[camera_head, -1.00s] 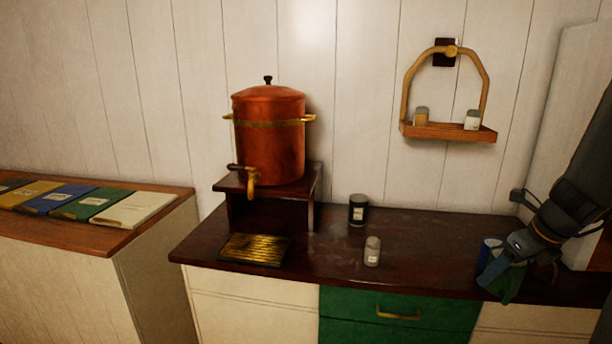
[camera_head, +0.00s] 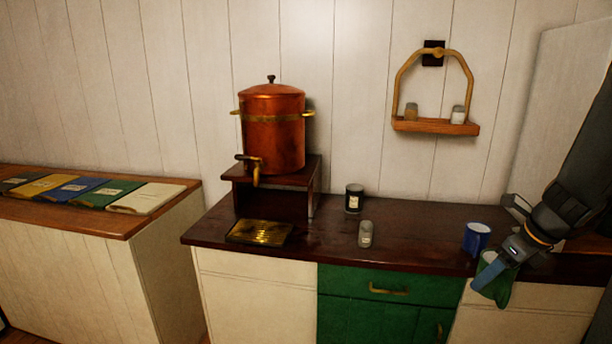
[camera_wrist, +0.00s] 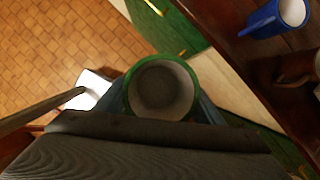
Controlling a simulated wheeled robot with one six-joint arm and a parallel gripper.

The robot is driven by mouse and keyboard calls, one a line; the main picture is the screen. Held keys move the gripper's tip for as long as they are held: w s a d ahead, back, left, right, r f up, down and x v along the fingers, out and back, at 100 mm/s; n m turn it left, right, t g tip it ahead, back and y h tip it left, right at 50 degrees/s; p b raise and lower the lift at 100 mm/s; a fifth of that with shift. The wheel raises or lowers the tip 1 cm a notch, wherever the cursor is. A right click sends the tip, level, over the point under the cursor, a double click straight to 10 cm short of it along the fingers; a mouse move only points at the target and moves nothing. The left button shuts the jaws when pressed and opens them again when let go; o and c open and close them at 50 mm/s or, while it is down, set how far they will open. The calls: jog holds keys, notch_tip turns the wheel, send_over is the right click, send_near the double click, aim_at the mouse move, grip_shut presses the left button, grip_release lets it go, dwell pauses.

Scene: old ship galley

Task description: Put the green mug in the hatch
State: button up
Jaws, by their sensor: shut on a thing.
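The green mug (camera_head: 499,287) is in my gripper at the right of the head view, in front of the counter's front edge. In the wrist view the green mug (camera_wrist: 128,92) shows from above, with a green rim and a pale, empty-looking inside. My gripper (camera_head: 492,275) is shut on it, with blue fingers at its sides; the wrist view shows the floor beyond the mug. I cannot make out a hatch for certain in these views.
A blue mug (camera_head: 476,238) stands on the dark counter (camera_head: 415,232) close to my gripper. A grey jar (camera_head: 365,234), a black jar (camera_head: 354,198) and a copper urn (camera_head: 273,130) stand further left. Green drawers (camera_head: 345,283) are below. A small shelf (camera_head: 436,127) hangs on the wall.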

jog(key=w+a+f+n+g+h, duration=0.1)
jog(key=a+f+n+g, duration=0.3)
jog(key=a+f+n, duration=0.6)
jog(key=w+a+f+n+g+b, duration=0.1)
jog(key=a+f+n+g, duration=0.3)
jog(key=a+f+n, duration=0.6)
jog(key=w+a+n, duration=0.1)
jog(key=a+n, duration=0.5)
jog(key=n, duration=0.5)
jog(key=shift+a+f+g+h, duration=0.2)
jog(key=shift+a+g+h, duration=0.1)
jog(key=shift+h, duration=0.1)
jog(key=shift+s, duration=0.1)
